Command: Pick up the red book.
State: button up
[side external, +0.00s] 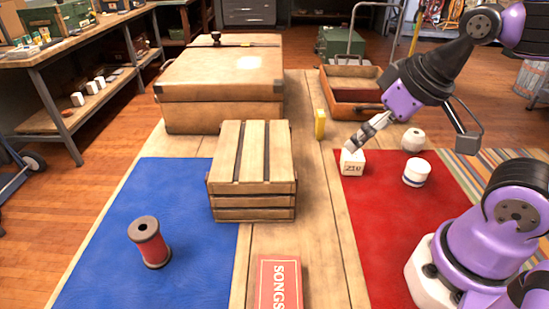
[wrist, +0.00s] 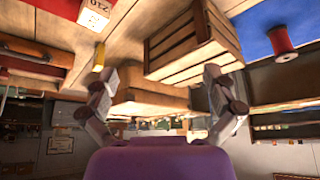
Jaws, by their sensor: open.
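The red book (side external: 280,283), with "SONGS" on its cover, lies flat on the wooden table at the bottom edge of the side view, partly cut off by the frame. It lies between the blue and red mats. It is not in the wrist view. My gripper (side external: 357,143) is raised at the right of the side view, well away from the book and up beyond it. In the wrist view my gripper (wrist: 158,82) has its two fingers wide apart with nothing between them.
A slatted wooden crate (side external: 251,165) stands behind the book. A white numbered block (side external: 352,163), white jar (side external: 417,173) and yellow block (side external: 320,124) stand to the right. A red spool (side external: 149,243) stands on the blue mat (side external: 185,190). A large case (side external: 222,90) is at the back.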

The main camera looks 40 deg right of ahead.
jog(key=shift+a, duration=0.1)
jog(key=m+g, duration=0.6)
jog(key=m, duration=0.3)
send_over(279, 287)
jog(key=f, duration=1)
jog(key=shift+d+f, duration=0.2)
jog(key=shift+f, duration=0.05)
jog(key=f, duration=0.5)
jog(key=shift+a+f, duration=0.2)
jog(key=shift+f, duration=0.1)
jog(key=c, duration=1.1)
